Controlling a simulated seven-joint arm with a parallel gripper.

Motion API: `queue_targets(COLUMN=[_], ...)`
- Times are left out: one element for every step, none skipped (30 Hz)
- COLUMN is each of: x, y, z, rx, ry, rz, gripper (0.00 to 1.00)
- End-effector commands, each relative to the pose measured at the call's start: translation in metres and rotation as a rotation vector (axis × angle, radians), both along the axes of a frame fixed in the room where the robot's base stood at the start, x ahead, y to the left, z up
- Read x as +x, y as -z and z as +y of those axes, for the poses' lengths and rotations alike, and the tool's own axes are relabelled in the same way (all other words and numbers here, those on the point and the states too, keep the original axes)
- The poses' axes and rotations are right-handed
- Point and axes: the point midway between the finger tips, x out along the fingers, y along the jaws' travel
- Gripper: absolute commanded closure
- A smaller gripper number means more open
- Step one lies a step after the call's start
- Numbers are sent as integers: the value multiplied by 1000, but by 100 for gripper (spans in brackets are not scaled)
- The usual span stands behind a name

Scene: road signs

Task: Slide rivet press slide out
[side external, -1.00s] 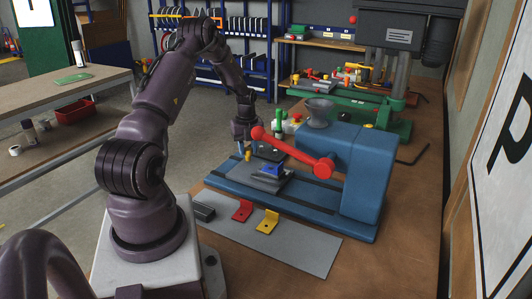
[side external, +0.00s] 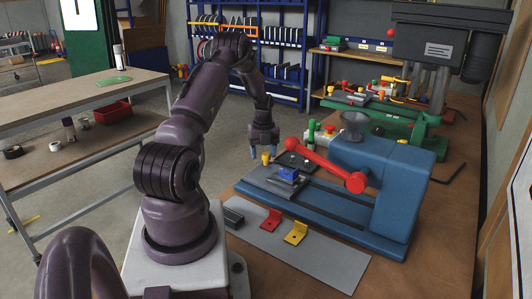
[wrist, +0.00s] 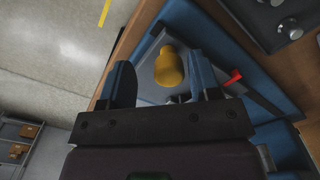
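The blue rivet press (side external: 375,185) stands on the bench, with a red lever (side external: 325,163) pointing up to the left. Its grey slide (side external: 262,187) lies at the left end of the blue base, carrying a blue block (side external: 288,175). A yellow knob (side external: 265,158) stands at the slide's outer end; it also shows in the wrist view (wrist: 169,68). My gripper (side external: 264,153) is just above the slide's outer end. In the wrist view its fingers (wrist: 163,82) are apart, one each side of the knob, with visible gaps. Whether the fingertips reach below the knob's top is unclear.
A grey plate (side external: 325,262) with a red bracket (side external: 265,219), a yellow bracket (side external: 295,233) and a dark block (side external: 233,217) lies in front of the press. A green machine (side external: 410,133) stands behind. Open floor lies left of the bench.

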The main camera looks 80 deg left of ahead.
Motion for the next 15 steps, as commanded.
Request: queue_targets(x=[2, 2, 2, 3, 3, 3, 4, 4, 4, 4, 4, 4, 5, 5, 4], y=[0, 0, 0, 0, 0, 0, 0, -1, -3, -5, -8, -14, -18, -24, -32], z=[-1, -1, -1, -1, -2, -2, -2, -2, -2, -2, -2, -2, -2, -2, -2], rx=[-1, -1, -2, -2, -3, -3, -3, -3, -2, -2, -2, -2, -1, 0, 1], ry=[2, 2, 2, 2, 3, 3, 3, 3, 3, 3, 3, 4, 4, 3, 3], rz=[-2, -3, -3, -4, -4, -4, -5, -5, -6, -6, -6, -6, -7, -7, -7], gripper=[43, 43, 43, 43, 43, 43, 43, 43, 43, 43, 43, 43, 43, 43, 43])
